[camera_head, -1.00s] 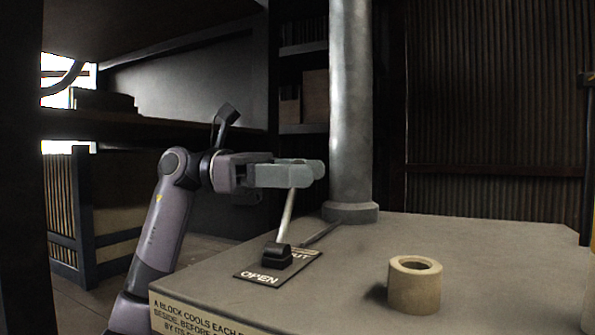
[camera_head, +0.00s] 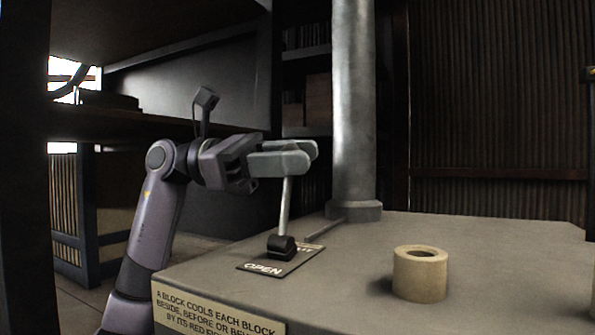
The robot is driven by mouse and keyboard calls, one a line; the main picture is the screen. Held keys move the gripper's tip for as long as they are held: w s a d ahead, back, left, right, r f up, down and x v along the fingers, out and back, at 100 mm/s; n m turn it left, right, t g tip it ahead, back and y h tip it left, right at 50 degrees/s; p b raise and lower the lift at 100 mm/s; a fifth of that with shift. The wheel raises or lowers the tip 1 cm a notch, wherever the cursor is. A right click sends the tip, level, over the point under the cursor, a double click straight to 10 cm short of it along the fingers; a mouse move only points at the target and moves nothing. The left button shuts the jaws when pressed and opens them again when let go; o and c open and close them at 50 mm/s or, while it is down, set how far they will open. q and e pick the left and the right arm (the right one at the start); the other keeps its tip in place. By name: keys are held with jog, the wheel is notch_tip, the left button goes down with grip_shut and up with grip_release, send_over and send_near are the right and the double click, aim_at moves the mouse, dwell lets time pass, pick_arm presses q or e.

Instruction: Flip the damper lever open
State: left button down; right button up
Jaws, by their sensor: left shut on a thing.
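The damper lever (camera_head: 285,208) is a pale rod rising from a black pivot block on a dark plate (camera_head: 268,265). The plate is lettered OPEN on its near end; the lettering at its far end is partly hidden by the pivot. The rod stands nearly upright. My left gripper (camera_head: 290,158) is shut on the top of the lever, which its fingers hide. My right gripper is not in view.
The plate lies on a grey table (camera_head: 490,270). A tan hollow cylinder (camera_head: 420,274) stands on it to the right of the lever. A thick metal pipe (camera_head: 354,110) rises behind the lever. A lettered sign (camera_head: 218,314) is on the table's front edge.

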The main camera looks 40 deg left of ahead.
pick_arm(q)
jog(key=s+d+f+m+h+b, duration=0.1)
jog(key=s+d+m+b, duration=0.1)
jog(key=s+m+b, duration=0.3)
jog(key=shift+s+m+g+h+b, duration=0.35)
jog(key=shift+s+m, duration=0.9)
jog(key=shift+m, duration=1.05)
jog(key=shift+d, duration=0.15)
jog(key=c, duration=0.8)
grip_release()
jog(key=shift+f, duration=0.1)
jog(key=b+v, duration=0.1)
jog(key=v, duration=0.6)
